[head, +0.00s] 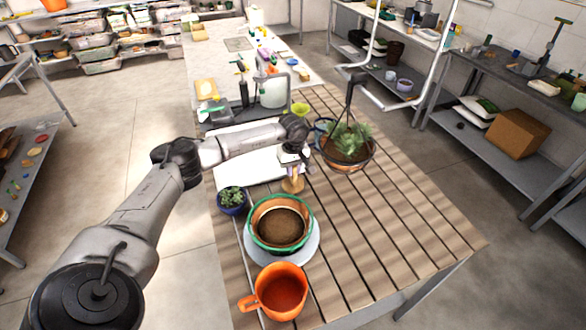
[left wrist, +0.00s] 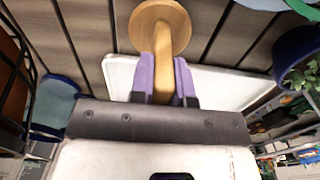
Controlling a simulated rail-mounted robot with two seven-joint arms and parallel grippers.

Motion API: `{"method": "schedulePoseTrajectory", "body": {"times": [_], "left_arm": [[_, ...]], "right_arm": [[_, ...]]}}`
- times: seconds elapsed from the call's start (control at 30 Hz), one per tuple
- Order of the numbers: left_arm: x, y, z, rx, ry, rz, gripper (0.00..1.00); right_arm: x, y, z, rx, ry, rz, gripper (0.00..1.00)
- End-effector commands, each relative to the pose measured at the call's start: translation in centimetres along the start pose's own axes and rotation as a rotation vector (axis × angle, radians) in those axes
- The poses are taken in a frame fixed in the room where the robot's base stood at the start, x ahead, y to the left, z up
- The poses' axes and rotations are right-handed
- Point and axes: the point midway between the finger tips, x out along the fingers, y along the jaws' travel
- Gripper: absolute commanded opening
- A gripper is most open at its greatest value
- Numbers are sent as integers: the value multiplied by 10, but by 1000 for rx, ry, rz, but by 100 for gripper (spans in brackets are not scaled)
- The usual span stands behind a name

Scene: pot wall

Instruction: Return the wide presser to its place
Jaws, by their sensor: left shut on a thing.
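The wooden presser (head: 292,185), with a round disc on a handle, is in my left gripper (head: 293,164), over the slatted table. In the left wrist view the purple fingers of my left gripper (left wrist: 164,78) are shut on its handle, and the presser's disc (left wrist: 160,25) points away from the palm. The disc appears close above the table or the white tray edge; I cannot tell whether it touches. The presser's own place is not clear in these views. My right gripper is not in view.
A green-rimmed pot of soil (head: 280,225) stands on a pale round plate just in front. An orange jug (head: 280,290) is nearer. A blue succulent pot (head: 231,201) is at left, a hanging planter (head: 345,152) at right. The right-hand slats (head: 400,215) are clear.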

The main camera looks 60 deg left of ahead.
Motion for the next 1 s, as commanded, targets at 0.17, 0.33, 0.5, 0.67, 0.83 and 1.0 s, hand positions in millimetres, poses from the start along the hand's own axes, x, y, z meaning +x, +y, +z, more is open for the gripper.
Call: {"method": "schedulePoseTrajectory", "body": {"times": [0.17, 0.33, 0.5, 0.67, 0.83, 1.0], "left_arm": [[3, 0, 0, 0, 0, 1, 0], [6, 0, 0, 0, 0, 1, 0], [9, 0, 0, 0, 0, 1, 0], [12, 0, 0, 0, 0, 1, 0], [12, 0, 0, 0, 0, 1, 0], [13, 0, 0, 0, 0, 0, 0]], "right_arm": [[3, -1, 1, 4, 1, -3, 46], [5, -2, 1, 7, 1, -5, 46], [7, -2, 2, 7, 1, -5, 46], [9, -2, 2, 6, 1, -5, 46], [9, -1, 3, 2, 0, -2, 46], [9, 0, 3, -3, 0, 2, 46]]}}
